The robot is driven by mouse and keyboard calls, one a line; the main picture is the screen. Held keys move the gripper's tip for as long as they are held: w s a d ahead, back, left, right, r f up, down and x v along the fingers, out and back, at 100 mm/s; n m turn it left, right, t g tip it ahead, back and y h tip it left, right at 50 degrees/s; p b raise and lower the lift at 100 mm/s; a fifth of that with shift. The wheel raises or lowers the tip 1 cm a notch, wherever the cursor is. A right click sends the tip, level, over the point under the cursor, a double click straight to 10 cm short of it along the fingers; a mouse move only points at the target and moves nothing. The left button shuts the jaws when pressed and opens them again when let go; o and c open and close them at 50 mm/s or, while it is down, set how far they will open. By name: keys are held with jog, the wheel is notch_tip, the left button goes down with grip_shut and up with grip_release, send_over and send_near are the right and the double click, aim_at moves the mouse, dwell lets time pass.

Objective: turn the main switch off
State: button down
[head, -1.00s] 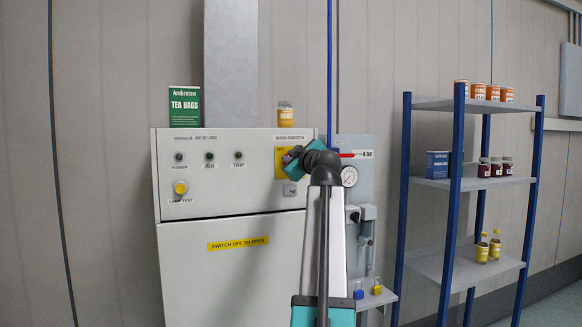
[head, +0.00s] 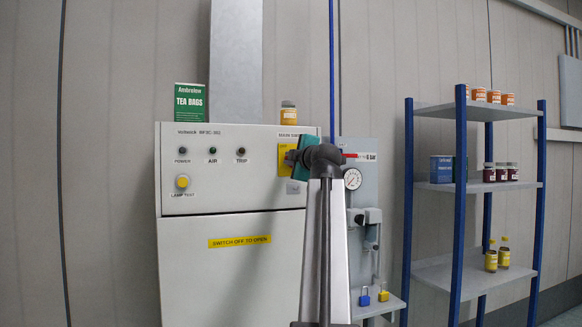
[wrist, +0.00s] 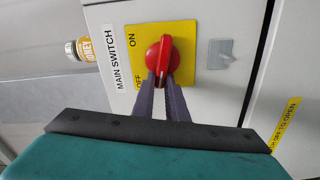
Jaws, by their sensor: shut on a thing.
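The main switch is a red rotary knob (wrist: 160,55) on a yellow plate (wrist: 186,37), with ON and OFF printed along the plate's left side in the wrist view. The knob's raised grip runs nearly up and down in that view, leaning slightly. My gripper (wrist: 163,79) is shut on the red knob, one dark finger on each side of its lower part. In the head view, my gripper (head: 291,158) is in front of the yellow plate (head: 283,165) on the cabinet's upper right, and the knob is hidden there.
The grey cabinet (head: 235,260) carries lamps, a yellow lamp test button (head: 182,182), a tea box (head: 189,102) and a honey jar (head: 288,113). A pressure gauge (head: 352,179) sits just right of my arm. A blue-posted shelf (head: 435,186) stands farther right.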

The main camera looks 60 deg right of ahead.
jog(key=shift+f+n+b, duration=0.35)
jog(key=shift+n+b, duration=0.65)
jog(key=shift+n, duration=0.2)
jog(key=c, duration=1.8)
grip_release()
jog(key=shift+o, duration=0.2)
jog(key=p+v, duration=0.3)
jog(key=v, duration=1)
jog(key=shift+s+a, duration=0.25)
jog(key=shift+a, duration=0.1)
